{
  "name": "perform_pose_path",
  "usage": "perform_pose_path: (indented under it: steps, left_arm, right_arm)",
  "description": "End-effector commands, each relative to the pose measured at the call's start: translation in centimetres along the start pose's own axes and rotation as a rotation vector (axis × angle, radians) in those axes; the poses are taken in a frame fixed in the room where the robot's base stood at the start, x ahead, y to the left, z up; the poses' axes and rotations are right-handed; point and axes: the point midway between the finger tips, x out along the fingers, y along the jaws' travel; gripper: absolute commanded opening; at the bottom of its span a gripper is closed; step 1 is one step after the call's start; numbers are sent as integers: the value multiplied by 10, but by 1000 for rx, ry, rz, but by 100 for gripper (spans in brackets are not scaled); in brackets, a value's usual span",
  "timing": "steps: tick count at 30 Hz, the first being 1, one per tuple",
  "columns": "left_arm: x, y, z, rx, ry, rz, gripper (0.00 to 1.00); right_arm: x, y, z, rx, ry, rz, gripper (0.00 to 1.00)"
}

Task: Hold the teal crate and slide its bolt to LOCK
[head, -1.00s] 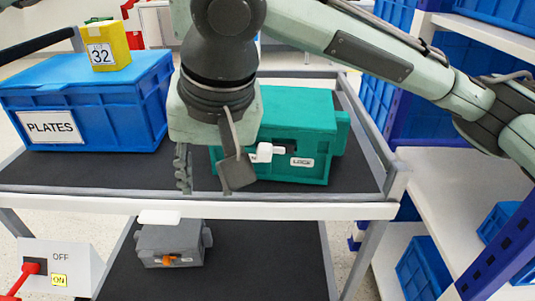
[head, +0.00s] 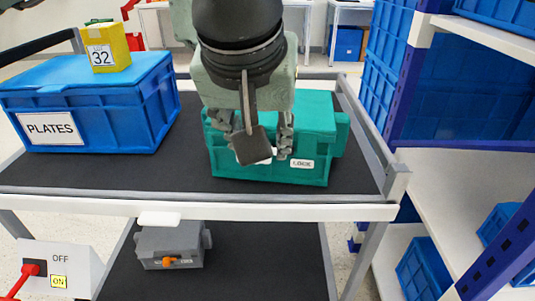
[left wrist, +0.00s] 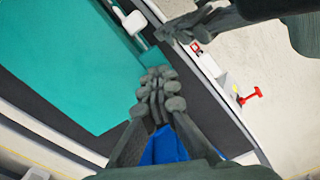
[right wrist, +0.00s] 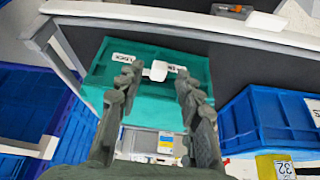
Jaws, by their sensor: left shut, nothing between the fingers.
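The teal crate (head: 315,120) stands on the cart's upper deck. Its LOCK label (head: 302,163) is at the right of the front face in the head view. My right gripper (head: 260,148) is open at the crate's front and partly hides the white bolt. In the right wrist view the bolt knob (right wrist: 158,71) lies between the spread fingers (right wrist: 155,85), with no clear contact. The knob also shows in the left wrist view (left wrist: 135,22). My left gripper (left wrist: 160,85) is shut and empty, apart from the bolt; I cannot make it out in the head view.
A blue PLATES bin (head: 120,95) with a yellow 32 box (head: 107,47) stands left on the deck. A grey box (head: 170,246) with an orange knob sits on the lower shelf. A red-lever switch (head: 35,267) is at lower left. Blue-bin shelving (head: 450,170) stands right.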

Motion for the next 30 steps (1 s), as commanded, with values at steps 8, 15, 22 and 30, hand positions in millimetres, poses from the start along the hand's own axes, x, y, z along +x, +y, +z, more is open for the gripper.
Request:
perform_pose_path:
  steps: [8, 15, 22, 30]
  left_arm:
    - [3, -1, 0, 0, 1, -6, 0]
    - [3, -1, 0, 0, 0, -6, 0]
    - [3, -1, 0, 0, 1, -6, 0]
    - [3, -1, 0, 0, 1, -6, 0]
  right_arm:
    - [28, 0, 1, -1, -3, 0, 36]
    - [33, 0, 0, -1, 0, -1, 36]
    - [32, 0, 0, -1, 0, -1, 26]
    - [32, 0, 0, -1, 0, -1, 0]
